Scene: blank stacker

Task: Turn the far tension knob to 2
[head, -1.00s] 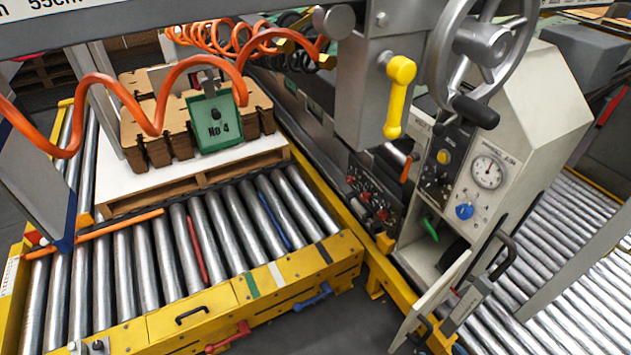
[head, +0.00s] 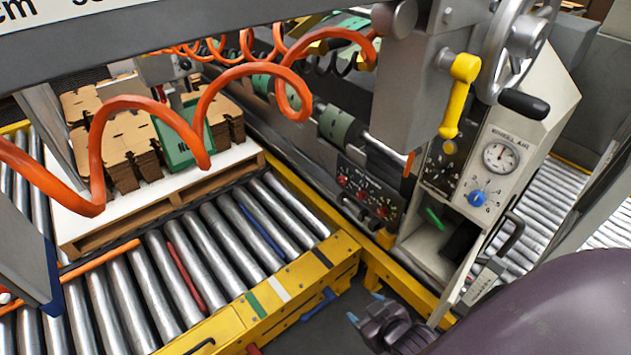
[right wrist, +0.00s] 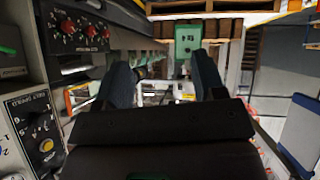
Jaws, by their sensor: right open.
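A dark control panel (head: 366,197) with several small red knobs is on the machine's side, left of the open cabinet. Its red knobs (right wrist: 91,31) also show at the upper left of the right wrist view. Their labels and settings are too small to read. My right gripper (head: 364,307) is low in front of the machine, below and apart from the panel. Its two dark fingers (right wrist: 163,68) stand apart with nothing between them. My left gripper is not in view.
A blue knob (head: 478,198) sits below a round gauge (head: 501,155). The yellow-framed roller conveyor (head: 230,325) lies to the left. An orange coiled hose (head: 130,103) crosses the upper left.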

